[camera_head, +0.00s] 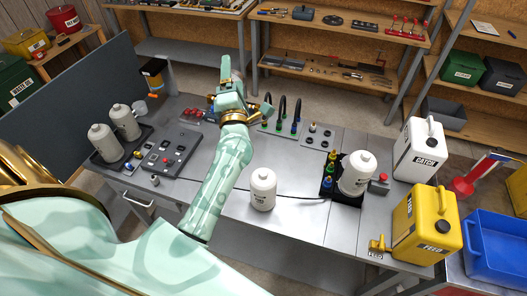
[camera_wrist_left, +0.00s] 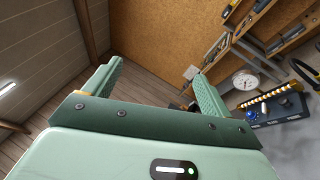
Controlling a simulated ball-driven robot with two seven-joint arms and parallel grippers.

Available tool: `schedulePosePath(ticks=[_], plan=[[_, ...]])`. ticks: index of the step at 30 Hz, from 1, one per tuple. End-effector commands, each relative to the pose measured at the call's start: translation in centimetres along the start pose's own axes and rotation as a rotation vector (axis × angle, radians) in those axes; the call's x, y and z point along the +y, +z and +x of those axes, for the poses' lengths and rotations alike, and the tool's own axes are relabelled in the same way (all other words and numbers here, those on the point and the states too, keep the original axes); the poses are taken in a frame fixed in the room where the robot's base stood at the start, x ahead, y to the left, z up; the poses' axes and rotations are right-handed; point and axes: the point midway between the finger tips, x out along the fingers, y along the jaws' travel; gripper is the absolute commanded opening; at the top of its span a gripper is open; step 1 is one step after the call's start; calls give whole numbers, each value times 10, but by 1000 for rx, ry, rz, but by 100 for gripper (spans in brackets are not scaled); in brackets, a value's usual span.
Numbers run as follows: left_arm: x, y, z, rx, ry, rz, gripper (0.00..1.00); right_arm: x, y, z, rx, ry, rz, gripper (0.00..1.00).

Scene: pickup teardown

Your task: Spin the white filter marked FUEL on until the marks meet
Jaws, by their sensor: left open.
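A white filter (camera_head: 263,190) stands upright alone on the grey bench at the centre. Another white filter (camera_head: 357,175) sits at the black unit (camera_head: 327,187) with coloured fittings on the right. Two more white filters (camera_head: 125,122) (camera_head: 103,143) stand in a dark tray at the left. The lettering on them is too small to read surely, and no alignment marks can be made out. My left gripper (camera_head: 232,82) is raised above the back of the bench, open and empty, away from every filter. Its parted fingers show in the left wrist view (camera_wrist_left: 157,70). My right gripper is out of view.
A white CATCH can (camera_head: 418,150) and a yellow FEED can (camera_head: 426,224) stand at the right end, beside a blue bin (camera_head: 495,246). A grey control panel (camera_head: 172,151) lies left of my arm. Dark hooked hoses (camera_head: 283,110) stand behind. Bench space around the centre filter is clear.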

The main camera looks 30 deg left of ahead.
Motion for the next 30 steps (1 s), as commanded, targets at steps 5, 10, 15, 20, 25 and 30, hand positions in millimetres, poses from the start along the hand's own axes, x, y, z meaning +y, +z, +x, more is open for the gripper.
schedulePosePath(ticks=[5,10,15,20,25,30], plan=[[-89,-86,-3,785,-181,-704,84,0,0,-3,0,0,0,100],[-176,-54,-78,1485,-441,-1134,84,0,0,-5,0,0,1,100],[-195,7,-127,1905,-644,-1278,84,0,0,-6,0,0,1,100],[-199,27,-143,2031,-709,-1301,84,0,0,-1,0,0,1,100],[-219,22,-151,2035,-711,-1300,84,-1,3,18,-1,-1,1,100],[-245,16,-160,2032,-710,-1299,84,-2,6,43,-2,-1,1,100]])
